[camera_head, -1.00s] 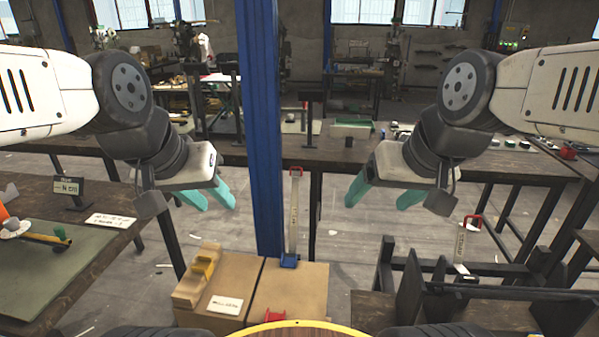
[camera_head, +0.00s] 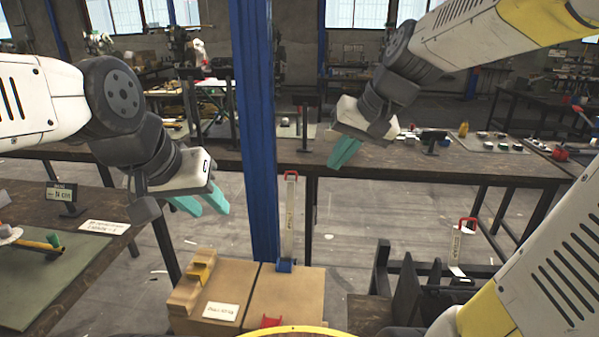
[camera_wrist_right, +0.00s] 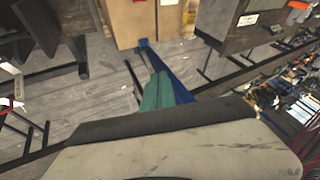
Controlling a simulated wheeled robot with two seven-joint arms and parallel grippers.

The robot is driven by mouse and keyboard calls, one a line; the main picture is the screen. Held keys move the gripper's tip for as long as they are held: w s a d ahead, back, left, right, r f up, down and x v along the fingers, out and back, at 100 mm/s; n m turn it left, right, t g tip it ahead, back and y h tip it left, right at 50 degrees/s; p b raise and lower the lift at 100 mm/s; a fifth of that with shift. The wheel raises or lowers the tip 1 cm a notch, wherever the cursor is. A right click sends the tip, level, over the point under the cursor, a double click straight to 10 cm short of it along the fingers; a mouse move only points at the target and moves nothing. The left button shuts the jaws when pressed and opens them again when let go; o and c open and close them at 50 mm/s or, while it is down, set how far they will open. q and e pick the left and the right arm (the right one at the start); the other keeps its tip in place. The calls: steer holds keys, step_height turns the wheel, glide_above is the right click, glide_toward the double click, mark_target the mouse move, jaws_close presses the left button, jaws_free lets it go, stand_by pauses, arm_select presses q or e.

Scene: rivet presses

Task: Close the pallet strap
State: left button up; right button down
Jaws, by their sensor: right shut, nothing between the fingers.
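The pallet strap (camera_head: 252,292) is a thin dark band over the cardboard boxes at the bottom centre of the head view. A pale lever (camera_head: 289,222) with a red grip at its top stands upright from a blue base (camera_head: 285,266) on the right box. My right gripper (camera_head: 342,154) is shut and empty, higher and to the right of the lever, apart from it. Its green fingers also show in the right wrist view (camera_wrist_right: 166,90). My left gripper (camera_head: 203,206) is open and empty, left of the blue post and above the boxes.
A blue post (camera_head: 256,130) rises just behind the boxes (camera_head: 290,300). A wooden block with a yellow part (camera_head: 200,271) lies on the left box. Another red-gripped lever (camera_head: 461,245) stands at a dark rack on the right. Workbenches stand behind and left.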

steer(key=w+a+f+m+y, duration=0.1)
steer(key=w+a+f+y, duration=0.15)
steer(key=w, duration=0.65)
steer(key=w+a+f+m+y, duration=0.1)
steer(key=w+f, duration=0.2)
steer(key=w, duration=0.5)
steer(key=w+a+f+m+y, duration=0.1)
steer(key=w+f+y, duration=0.15)
steer(key=w, duration=0.65)
steer(key=w+d+f+m+t+y, duration=0.1)
steer(key=w+d+f+m+t, duration=0.25)
steer(key=w+f, duration=0.6)
steer(key=w+d+f+m+t+y, duration=0.2)
steer(key=w+d+f+m, duration=0.25)
steer(key=w+f, duration=0.45)
steer(key=w+a+f+n, duration=0.1)
steer(key=a, duration=0.7)
steer(key=shift+a, duration=0.35)
steer(key=shift+w+f, duration=0.1)
